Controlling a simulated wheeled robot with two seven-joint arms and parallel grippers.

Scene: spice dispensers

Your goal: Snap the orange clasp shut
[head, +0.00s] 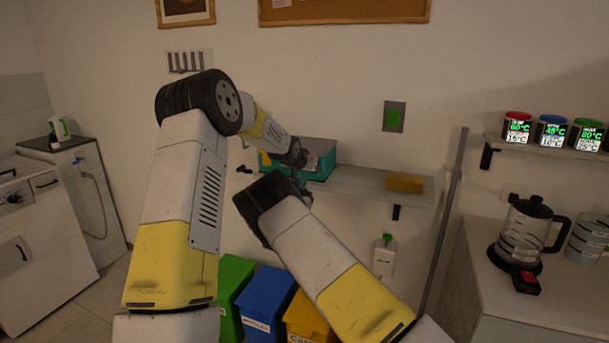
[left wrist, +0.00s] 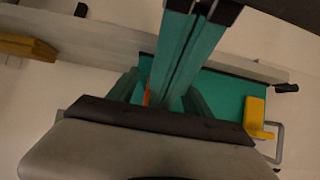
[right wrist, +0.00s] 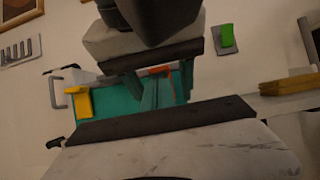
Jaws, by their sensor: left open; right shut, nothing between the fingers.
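The teal box (head: 322,161) sits on the wall shelf, partly hidden by my arms in the head view. Its orange clasp (right wrist: 160,70) shows as a thin bar in the right wrist view and as a sliver in the left wrist view (left wrist: 147,97). My left gripper (right wrist: 158,87) is open at the box, with the clasp seen between its fingers. My right gripper (left wrist: 168,103) is shut and empty, its teal fingers side by side close to the clasp. I cannot tell whether they touch it. A yellow clasp (right wrist: 78,101) is at the box's other side, also in the left wrist view (left wrist: 256,118).
A wooden block (head: 404,183) lies on the shelf (head: 365,189), right of the box. Green (head: 233,290), blue (head: 265,298) and yellow bins (head: 306,318) stand below. A grey pole (head: 446,215) rises to the right. My two arms are close together in front of the box.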

